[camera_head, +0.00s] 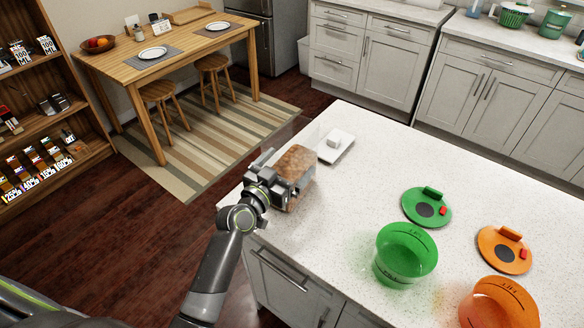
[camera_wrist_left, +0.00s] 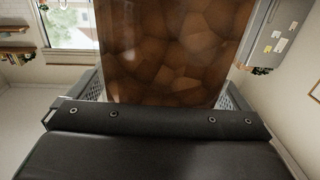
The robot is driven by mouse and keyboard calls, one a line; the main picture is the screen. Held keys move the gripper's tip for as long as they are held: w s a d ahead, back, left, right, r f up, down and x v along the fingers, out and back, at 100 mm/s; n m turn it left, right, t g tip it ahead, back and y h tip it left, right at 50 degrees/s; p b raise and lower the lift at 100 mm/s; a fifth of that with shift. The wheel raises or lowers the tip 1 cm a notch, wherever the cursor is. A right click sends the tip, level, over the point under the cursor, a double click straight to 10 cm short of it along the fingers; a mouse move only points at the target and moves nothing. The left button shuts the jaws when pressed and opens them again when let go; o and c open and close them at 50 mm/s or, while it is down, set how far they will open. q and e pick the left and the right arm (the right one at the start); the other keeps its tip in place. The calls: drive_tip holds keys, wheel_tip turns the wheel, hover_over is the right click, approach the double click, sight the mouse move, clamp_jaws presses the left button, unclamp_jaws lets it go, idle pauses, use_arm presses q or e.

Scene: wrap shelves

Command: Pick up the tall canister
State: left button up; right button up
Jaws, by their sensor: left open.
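The tall canister (camera_head: 297,163), clear with brown chunky contents, stands near the left end of the white counter. My left gripper (camera_head: 279,181) is at its near side, with its fingers reaching along the canister's sides. In the left wrist view the canister (camera_wrist_left: 175,50) fills the middle between the two open fingers (camera_wrist_left: 163,92). Its lower part is partly hidden by the gripper in the head view. I cannot tell whether either finger touches it. My right gripper is not in view.
A white lid (camera_head: 335,145) lies on the counter just behind the canister. A green lid (camera_head: 427,207), an orange lid (camera_head: 504,250), a green bowl (camera_head: 405,255) and an orange bowl (camera_head: 498,305) are to the right. The counter between them is clear.

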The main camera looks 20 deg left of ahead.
use_arm(q)
drive_tip(key=c, duration=1.6)
drive_tip(key=shift+r, duration=0.15)
drive_tip(key=shift+c, duration=0.7)
